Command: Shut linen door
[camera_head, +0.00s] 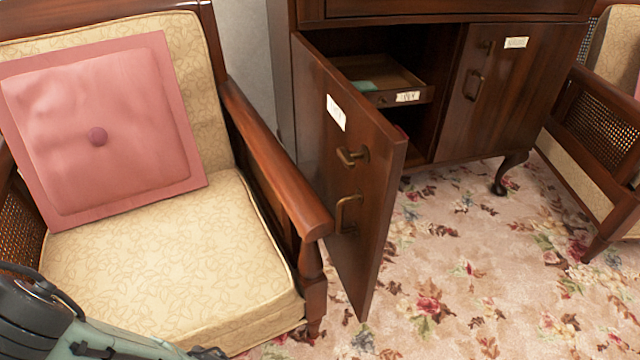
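The dark wooden cabinet (450,10) stands at the back. Its left door (325,165) is swung wide open toward me and bears a white label (336,113) whose writing I cannot read. Two brass handles, an upper one (351,157) and a lower one (346,214), are on this door. The right door (510,85) is shut and also has a label (516,43) and a handle (474,85). Part of my arm shows at the bottom left, below and left of the open door. My gripper's fingertips cannot be made out.
An armchair (170,270) with a pink cushion (100,130) stands at left, its wooden armrest (270,155) close beside the open door. A small drawer (385,97) shows inside the cabinet. Another chair (600,130) stands at right. The floral carpet (480,260) in front is clear.

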